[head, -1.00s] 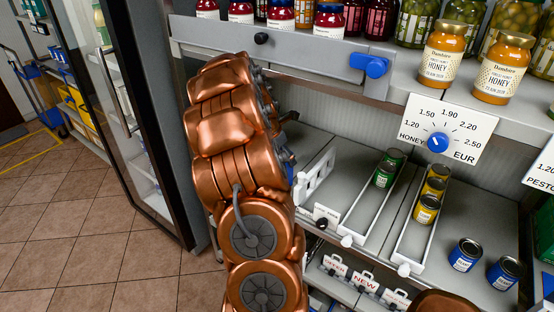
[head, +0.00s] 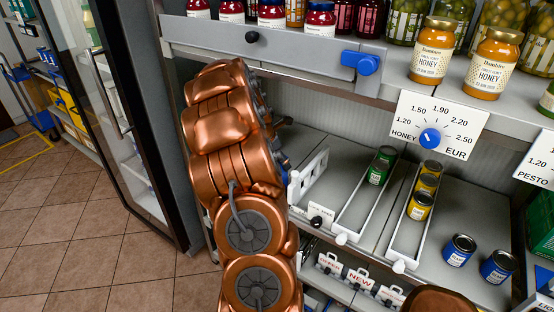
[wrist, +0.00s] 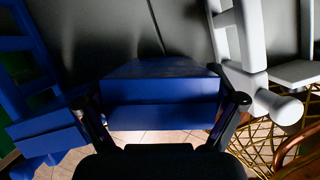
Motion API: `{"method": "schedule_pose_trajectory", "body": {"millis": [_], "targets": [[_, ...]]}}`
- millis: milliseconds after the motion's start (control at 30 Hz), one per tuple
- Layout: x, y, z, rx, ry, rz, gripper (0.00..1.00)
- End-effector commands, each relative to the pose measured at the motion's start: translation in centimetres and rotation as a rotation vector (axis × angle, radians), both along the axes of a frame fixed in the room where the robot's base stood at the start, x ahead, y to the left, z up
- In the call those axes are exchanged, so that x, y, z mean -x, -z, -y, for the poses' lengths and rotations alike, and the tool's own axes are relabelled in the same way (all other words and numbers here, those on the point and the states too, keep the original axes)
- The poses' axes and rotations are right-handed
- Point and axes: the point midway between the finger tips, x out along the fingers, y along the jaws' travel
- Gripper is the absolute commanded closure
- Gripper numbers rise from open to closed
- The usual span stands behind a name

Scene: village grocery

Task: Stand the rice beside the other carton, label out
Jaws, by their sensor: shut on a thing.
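In the wrist view my gripper (wrist: 162,100) is shut on a dark blue box-shaped thing (wrist: 162,90), which I take to be the rice carton. One finger is on each side of it. Its label cannot be read from here. In the head view my arm hides the gripper and nearly all of the carton; only a little blue shows past the arm. I cannot make out the other carton for certain in either view.
A white lane divider (head: 308,180) stands right of my arm on the lower shelf. Green cans (head: 381,165), yellow cans (head: 422,190) and blue cans (head: 460,250) stand further right. Honey jars (head: 433,50) are above. A blue frame (wrist: 30,90) is at left in the wrist view.

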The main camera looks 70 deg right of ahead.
Motion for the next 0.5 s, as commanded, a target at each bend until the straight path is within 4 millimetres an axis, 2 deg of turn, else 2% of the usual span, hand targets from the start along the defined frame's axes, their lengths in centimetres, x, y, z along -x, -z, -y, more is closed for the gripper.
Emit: {"method": "schedule_pose_trajectory", "body": {"millis": [500], "targets": [[-0.01,0.77,0.0,0.0,0.0,0.0,0.54]]}}
